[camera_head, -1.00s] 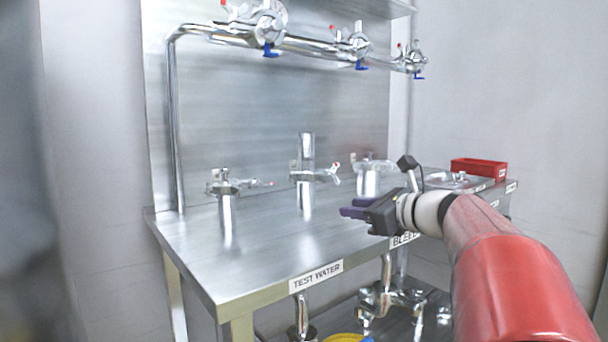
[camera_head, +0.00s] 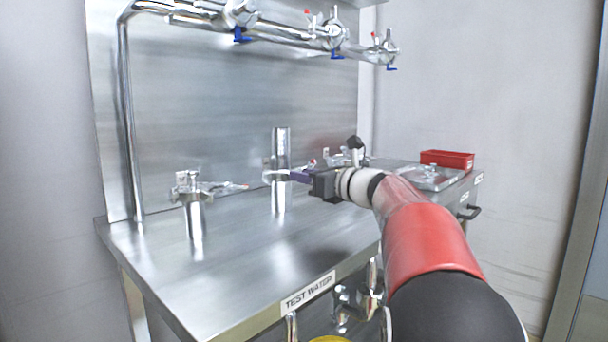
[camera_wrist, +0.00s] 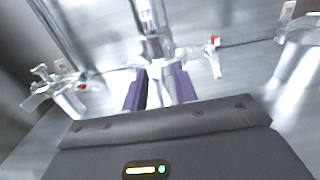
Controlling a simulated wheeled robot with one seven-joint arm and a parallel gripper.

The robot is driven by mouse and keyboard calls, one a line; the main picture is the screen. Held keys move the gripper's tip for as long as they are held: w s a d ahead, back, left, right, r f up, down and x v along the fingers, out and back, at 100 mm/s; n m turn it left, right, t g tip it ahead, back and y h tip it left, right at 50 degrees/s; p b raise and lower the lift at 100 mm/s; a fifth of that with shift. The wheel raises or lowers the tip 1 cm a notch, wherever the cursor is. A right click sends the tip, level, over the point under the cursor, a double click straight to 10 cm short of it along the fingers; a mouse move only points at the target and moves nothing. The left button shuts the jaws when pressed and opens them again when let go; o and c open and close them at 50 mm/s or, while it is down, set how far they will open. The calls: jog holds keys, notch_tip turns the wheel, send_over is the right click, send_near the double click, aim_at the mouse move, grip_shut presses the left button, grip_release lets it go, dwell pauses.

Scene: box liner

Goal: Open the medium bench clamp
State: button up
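Three metal clamps sit on upright pipe stubs on the steel bench. The middle clamp (camera_head: 272,176) is around a tall pipe and has a red-tipped handle at its right. It also shows in the wrist view (camera_wrist: 158,63), with its handle (camera_wrist: 214,56) to the right. The left clamp (camera_head: 190,188) has a handle reaching right. The right clamp is mostly hidden behind my arm. Which one is medium is not labelled. My gripper (camera_head: 297,176) is at the middle clamp's right side in the head view. Its purple fingers (camera_wrist: 160,90) are apart, with metal showing between them; contact is unclear.
The bench front carries a TEST WATER label (camera_head: 308,291). A red tray (camera_head: 447,159) stands at the back right. A pipe with several valves (camera_head: 333,31) runs along the back panel above. The bench's front left is clear.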

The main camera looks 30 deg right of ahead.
jog(key=shift+w+a, duration=0.1)
jog(key=shift+w, duration=0.2)
grip_shut()
jog(key=shift+a, duration=0.1)
